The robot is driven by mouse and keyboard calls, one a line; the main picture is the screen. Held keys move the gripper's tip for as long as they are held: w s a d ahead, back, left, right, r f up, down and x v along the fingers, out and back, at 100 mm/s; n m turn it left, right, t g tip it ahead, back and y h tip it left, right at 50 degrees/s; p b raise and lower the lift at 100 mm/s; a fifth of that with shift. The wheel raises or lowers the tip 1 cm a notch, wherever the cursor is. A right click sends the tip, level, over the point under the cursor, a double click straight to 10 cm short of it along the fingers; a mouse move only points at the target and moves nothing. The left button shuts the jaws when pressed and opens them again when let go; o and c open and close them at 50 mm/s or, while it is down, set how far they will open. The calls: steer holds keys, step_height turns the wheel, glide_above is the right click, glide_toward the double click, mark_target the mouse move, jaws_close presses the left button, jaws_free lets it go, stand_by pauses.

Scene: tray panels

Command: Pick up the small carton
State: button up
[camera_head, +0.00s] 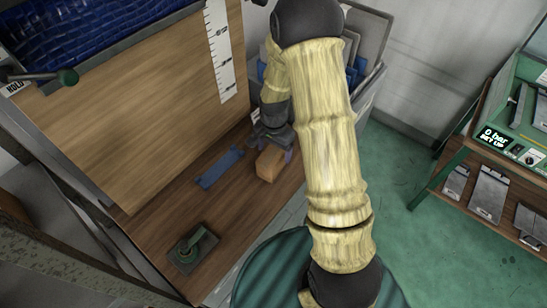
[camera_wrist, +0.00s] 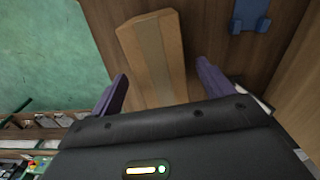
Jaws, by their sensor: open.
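The small carton (camera_head: 270,163) is a brown box with a paler tape strip, lying on the wooden bench top near its right edge. In the wrist view the carton (camera_wrist: 155,55) lies ahead of my gripper, its near end between the two purple fingers. My gripper (camera_wrist: 160,92) is open, with a finger on either side of the carton and visible gaps to both. In the head view my gripper (camera_head: 271,150) is right at the carton, and my arm partly covers the area. Whether the fingers reach below the carton's top is hard to tell.
A blue flat part (camera_head: 220,167) lies left of the carton; it also shows in the wrist view (camera_wrist: 250,14). A grey bin (camera_head: 372,88) stands behind my arm. Green floor (camera_head: 400,165) lies to the right.

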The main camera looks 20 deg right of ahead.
steer(key=shift+f, duration=0.2)
steer(key=shift+f+p, duration=1.2)
steer(key=shift+f, duration=1.25)
steer(key=shift+c, duration=0.4)
steer(key=c, duration=1.1)
steer(key=shift+r, duration=0.15)
step_height(320, 180, up, 10)
steer(key=b, duration=0.2)
steer(key=shift+b, duration=0.35)
